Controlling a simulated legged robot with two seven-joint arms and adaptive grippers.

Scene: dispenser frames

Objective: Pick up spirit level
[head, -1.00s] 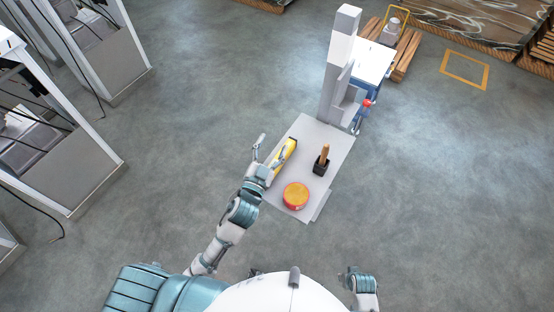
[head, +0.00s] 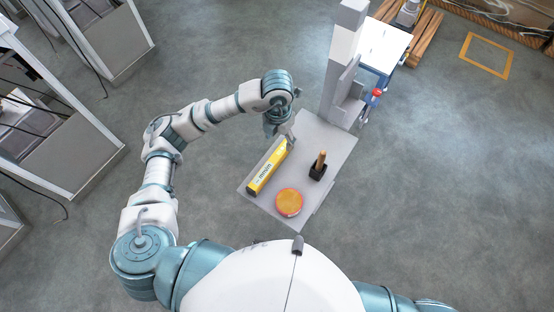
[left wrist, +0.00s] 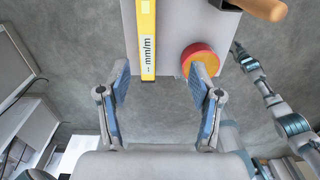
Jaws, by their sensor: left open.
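The yellow spirit level (head: 267,168) with a white label lies on the grey bench top (head: 318,203), along its left side. In the left wrist view the level (left wrist: 147,40) runs down from the top edge, its near end just beyond the gap between my fingers. My left gripper (head: 287,132) is over the level's far end in the head view. It is open and empty, with a finger on each side in the left wrist view (left wrist: 160,75). My right gripper (left wrist: 239,52) shows small at the right of the left wrist view; its jaws are too small to judge.
A red and orange round thing (head: 289,202) and a black block with a wooden handle (head: 318,166) stand on the bench, right of the level. A grey column (head: 343,70) rises at its far end. Open floor lies around.

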